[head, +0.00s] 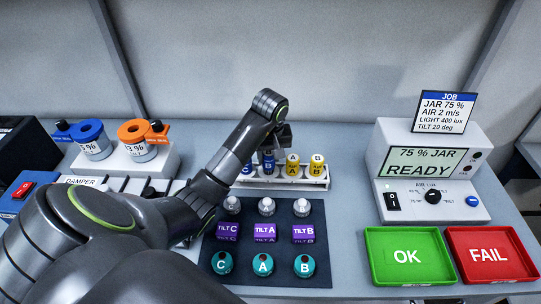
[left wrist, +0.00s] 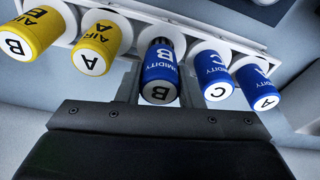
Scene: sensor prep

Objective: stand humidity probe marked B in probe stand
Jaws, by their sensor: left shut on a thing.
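The blue humidity probe marked B (left wrist: 160,72) is between the two fingers of my left gripper (left wrist: 158,92), which is shut on it. In the left wrist view a dark ribbed part of the probe shows between its blue cap and the white probe stand (left wrist: 118,22); I cannot tell how deep it sits in its place. In the head view the probe (head: 268,166) is at the stand (head: 290,184), below my left gripper (head: 276,145), which is partly hidden by its own arm. My right gripper is not in view.
Yellow air probes A (left wrist: 96,46) and B (left wrist: 36,32) and blue humidity probes C (left wrist: 214,76) and A (left wrist: 256,88) flank it. A dark mat (head: 283,272) with purple, teal and silver-topped pieces lies in front. Green OK (head: 380,274) and red FAIL (head: 530,272) trays are right.

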